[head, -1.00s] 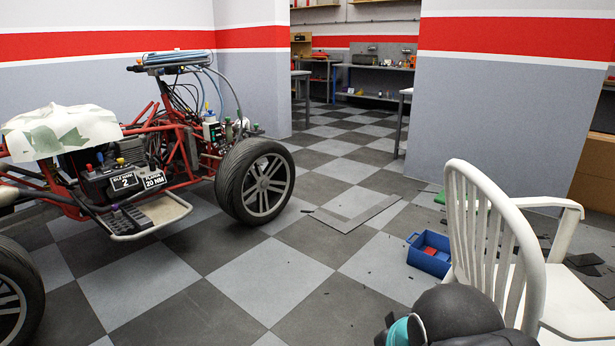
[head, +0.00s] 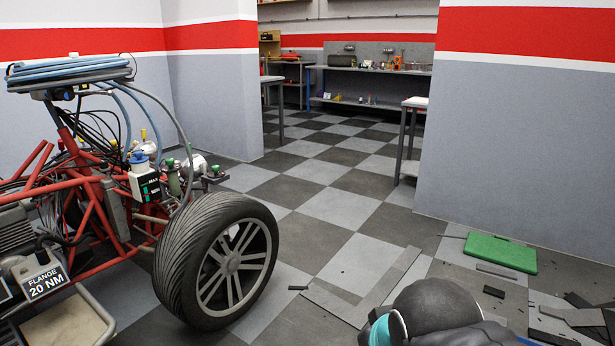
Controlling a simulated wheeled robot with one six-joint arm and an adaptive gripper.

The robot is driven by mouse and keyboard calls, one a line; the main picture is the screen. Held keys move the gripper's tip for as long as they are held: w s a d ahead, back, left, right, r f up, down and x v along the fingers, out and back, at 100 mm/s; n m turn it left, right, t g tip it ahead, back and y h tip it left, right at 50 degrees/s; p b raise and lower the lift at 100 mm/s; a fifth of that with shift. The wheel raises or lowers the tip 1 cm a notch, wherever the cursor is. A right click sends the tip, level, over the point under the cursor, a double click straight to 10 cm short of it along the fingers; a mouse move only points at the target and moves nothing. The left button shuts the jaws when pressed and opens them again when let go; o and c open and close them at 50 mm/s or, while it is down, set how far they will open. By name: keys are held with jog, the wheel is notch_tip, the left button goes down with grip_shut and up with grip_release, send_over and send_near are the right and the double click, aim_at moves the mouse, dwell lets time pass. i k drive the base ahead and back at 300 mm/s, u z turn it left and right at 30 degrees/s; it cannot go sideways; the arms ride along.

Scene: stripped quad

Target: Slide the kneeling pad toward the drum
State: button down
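A flat green pad (head: 500,253), which looks like the kneeling pad, lies on the checkered floor at the right, near the foot of the grey wall. I see no drum that I can make out. Part of my own arm, dark and rounded with a teal band, shows at the bottom right. My gripper's fingers are not in view.
Dark and grey strips (head: 575,315) lie scattered on the floor around the pad. The red-framed quad with its big black wheel (head: 217,262) stands at the left. A checkered floor lane (head: 335,207) is clear toward the benches (head: 368,88) at the back.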

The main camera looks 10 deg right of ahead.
aim_at(493, 250)
jog(key=z, duration=0.35)
jog(key=i, duration=2.2)
jog(key=z, duration=1.15)
jog(key=i, duration=1.95)
jog(key=z, duration=0.55)
